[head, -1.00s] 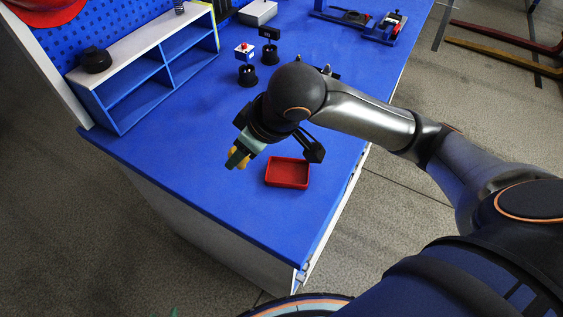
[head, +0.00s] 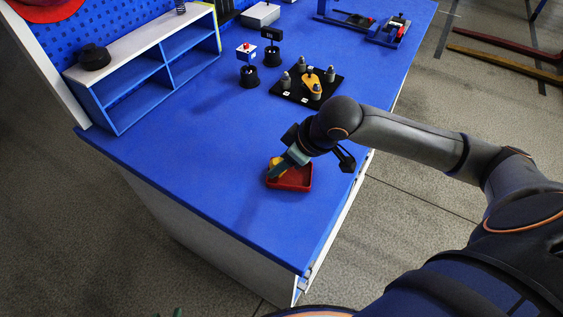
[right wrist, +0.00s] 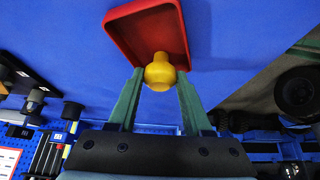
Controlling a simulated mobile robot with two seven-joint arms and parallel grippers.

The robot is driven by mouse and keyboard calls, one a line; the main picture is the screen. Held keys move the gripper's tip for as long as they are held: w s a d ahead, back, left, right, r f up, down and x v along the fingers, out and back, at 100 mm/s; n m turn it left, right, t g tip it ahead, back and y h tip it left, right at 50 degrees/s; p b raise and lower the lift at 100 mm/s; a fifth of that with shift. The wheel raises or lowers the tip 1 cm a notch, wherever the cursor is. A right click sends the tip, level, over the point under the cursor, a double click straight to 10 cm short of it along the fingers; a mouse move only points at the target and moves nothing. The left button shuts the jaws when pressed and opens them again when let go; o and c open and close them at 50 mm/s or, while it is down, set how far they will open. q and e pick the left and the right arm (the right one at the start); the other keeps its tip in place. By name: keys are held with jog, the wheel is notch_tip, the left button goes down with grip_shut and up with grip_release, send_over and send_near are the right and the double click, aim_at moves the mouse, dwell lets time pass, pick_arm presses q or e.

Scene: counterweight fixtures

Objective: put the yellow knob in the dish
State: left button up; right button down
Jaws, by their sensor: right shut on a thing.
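The red dish (head: 297,181) lies on the blue bench top near its front right edge. My right gripper (head: 277,172) is tilted down over the dish's left part. It is shut on the yellow knob (head: 275,162), which is partly hidden in the head view. In the right wrist view the knob (right wrist: 159,72) sits between the two green fingertips, and the red dish (right wrist: 150,35) shows behind it. I cannot tell whether the knob touches the dish. My left gripper is not in view.
A black plate (head: 283,93) with grey weights and a yellow piece (head: 312,82) lies behind my right arm. Two small black stands (head: 249,76) are left of it. A blue-and-white shelf (head: 150,70) stands at the back left. The bench left of the dish is clear.

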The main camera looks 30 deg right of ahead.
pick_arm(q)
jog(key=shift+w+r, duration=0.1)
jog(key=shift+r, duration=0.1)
pick_arm(e)
jog(key=shift+c, duration=1.6)
grip_release()
pick_arm(q)
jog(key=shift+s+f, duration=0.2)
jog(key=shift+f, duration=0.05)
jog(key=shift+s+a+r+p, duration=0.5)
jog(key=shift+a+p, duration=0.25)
jog(key=shift+p, duration=0.45)
pick_arm(e)
jog(key=v, duration=1.2)
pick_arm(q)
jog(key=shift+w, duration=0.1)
pick_arm(e)
jog(key=shift+r, duration=0.1)
